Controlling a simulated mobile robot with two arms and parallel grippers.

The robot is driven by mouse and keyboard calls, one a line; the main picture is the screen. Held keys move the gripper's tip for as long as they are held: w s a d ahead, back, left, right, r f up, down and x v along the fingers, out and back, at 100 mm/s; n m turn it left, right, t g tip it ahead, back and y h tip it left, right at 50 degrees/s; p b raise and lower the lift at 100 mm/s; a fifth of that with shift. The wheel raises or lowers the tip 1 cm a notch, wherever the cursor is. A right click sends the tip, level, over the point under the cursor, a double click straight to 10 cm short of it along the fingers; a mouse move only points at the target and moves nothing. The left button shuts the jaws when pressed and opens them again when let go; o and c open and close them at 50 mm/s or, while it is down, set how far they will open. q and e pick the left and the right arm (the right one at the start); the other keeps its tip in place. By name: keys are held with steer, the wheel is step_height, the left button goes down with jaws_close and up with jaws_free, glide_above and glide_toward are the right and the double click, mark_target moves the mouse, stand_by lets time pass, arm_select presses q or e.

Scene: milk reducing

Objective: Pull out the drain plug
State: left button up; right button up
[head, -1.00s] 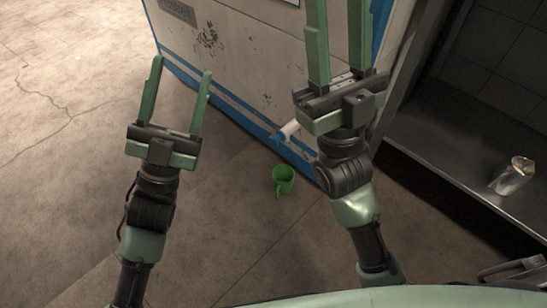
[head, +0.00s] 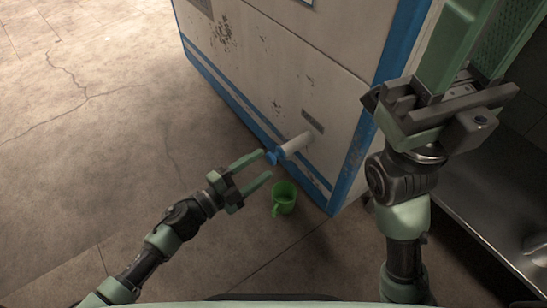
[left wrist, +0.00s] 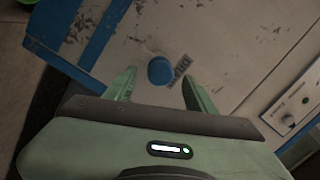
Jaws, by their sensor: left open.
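The blue drain plug (head: 272,157) sits on the end of a white pipe (head: 295,145) that sticks out low from the white and blue cabinet. My left gripper (head: 265,164) is open, its fingers pointing at the plug. In the left wrist view the plug (left wrist: 160,70) shows between the two open fingers, nearer the right one. I cannot tell whether a finger touches it. My right gripper (head: 476,45) is raised at the right, its fingers apart and empty, with the tips cut off by the frame.
A green mug (head: 284,199) stands on the floor below the pipe, close to my left gripper. The worn cabinet (head: 285,65) rises behind the pipe. A dark metal counter (head: 490,205) is at the right. The floor at the left is clear.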

mark_target(268, 160)
arm_select(q)
steer(key=shift+b+x, duration=0.45)
steer(key=shift+x, duration=1.7)
jaws_close()
steer(key=shift+r, duration=0.1)
